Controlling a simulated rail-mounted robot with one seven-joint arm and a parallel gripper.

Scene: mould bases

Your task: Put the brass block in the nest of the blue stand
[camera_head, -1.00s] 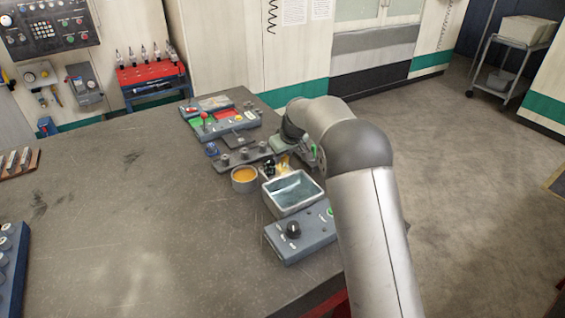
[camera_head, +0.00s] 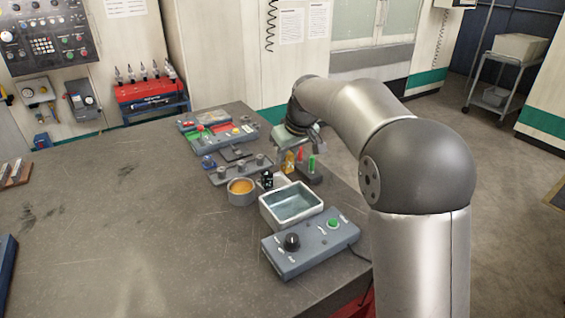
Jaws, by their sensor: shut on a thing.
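My gripper (camera_head: 297,143) is over the far right part of the bench, above a group of small coloured upright items. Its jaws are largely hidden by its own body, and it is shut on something. The brass block does not show clearly, and most of what the jaws hold is hidden. An amber-yellow piece (camera_head: 289,162) shows just below the gripper; I cannot tell whether it is held or standing. I cannot pick out the blue stand with its nest for certain. A small blue round piece (camera_head: 207,162) sits at the left end of a grey pegged rail (camera_head: 240,170).
A pale open bin (camera_head: 291,205), a cup with orange contents (camera_head: 241,191) and a control box (camera_head: 312,242) with a knob and green button stand nearer. Red (camera_head: 301,154) and green (camera_head: 311,164) uprights are close by. A panel with coloured pads (camera_head: 217,132) lies behind. The bench's left is mostly clear.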

